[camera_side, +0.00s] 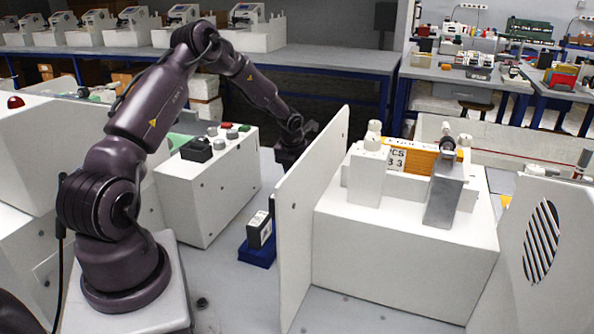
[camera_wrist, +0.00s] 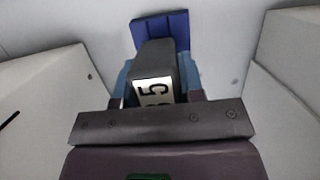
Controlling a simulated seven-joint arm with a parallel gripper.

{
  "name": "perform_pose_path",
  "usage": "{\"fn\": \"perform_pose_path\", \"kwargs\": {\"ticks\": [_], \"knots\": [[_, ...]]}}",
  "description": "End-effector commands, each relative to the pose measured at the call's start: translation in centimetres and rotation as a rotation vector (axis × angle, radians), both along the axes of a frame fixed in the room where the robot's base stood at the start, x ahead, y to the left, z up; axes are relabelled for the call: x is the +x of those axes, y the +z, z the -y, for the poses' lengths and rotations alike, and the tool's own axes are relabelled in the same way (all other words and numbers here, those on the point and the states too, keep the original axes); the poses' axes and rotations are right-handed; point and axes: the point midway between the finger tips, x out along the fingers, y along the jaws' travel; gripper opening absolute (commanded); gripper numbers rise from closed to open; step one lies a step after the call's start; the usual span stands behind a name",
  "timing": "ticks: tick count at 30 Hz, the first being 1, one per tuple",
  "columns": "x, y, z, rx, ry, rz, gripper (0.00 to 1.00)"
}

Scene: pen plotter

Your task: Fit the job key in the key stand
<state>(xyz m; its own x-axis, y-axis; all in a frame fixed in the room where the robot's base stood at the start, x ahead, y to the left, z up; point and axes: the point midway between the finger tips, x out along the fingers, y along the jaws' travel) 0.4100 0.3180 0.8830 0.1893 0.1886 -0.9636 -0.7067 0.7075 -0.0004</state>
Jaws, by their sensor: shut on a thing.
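My gripper (camera_side: 289,158) is behind the white upright panel in the side view, which hides part of it. In the wrist view, the gripper (camera_wrist: 157,97) is shut on the job key (camera_wrist: 154,62), a dark block with a white label showing a sideways 5 and part of another digit. The dark blue key stand (camera_wrist: 160,27) shows just beyond it. In the side view the blue stand (camera_side: 257,254) sits on the table, with a dark, white-labelled block (camera_side: 260,230) at it, below my gripper. I cannot tell whether that is the same block, or whether the key touches the stand.
The white upright panel (camera_side: 305,225) stands close right of the stand. A white control box (camera_side: 212,190) with knobs and buttons stands to the left. Right of the panel is a white machine block (camera_side: 405,245) with posts. Bare table lies in front of the stand.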

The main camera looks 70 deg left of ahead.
Motion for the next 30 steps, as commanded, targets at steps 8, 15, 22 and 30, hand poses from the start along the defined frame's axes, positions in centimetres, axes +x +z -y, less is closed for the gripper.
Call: {"fn": "perform_pose_path", "kwargs": {"ticks": [8,15,22,30], "knots": [[0.0,-0.7,0.0,0.0,0.0,0.0,0.13],[0.0,-1.3,0.0,0.0,0.0,0.0,0.13],[0.0,-1.9,0.0,0.001,0.0,-0.001,0.13],[0.0,-2.6,0.0,0.0,0.0,0.0,0.13]]}}
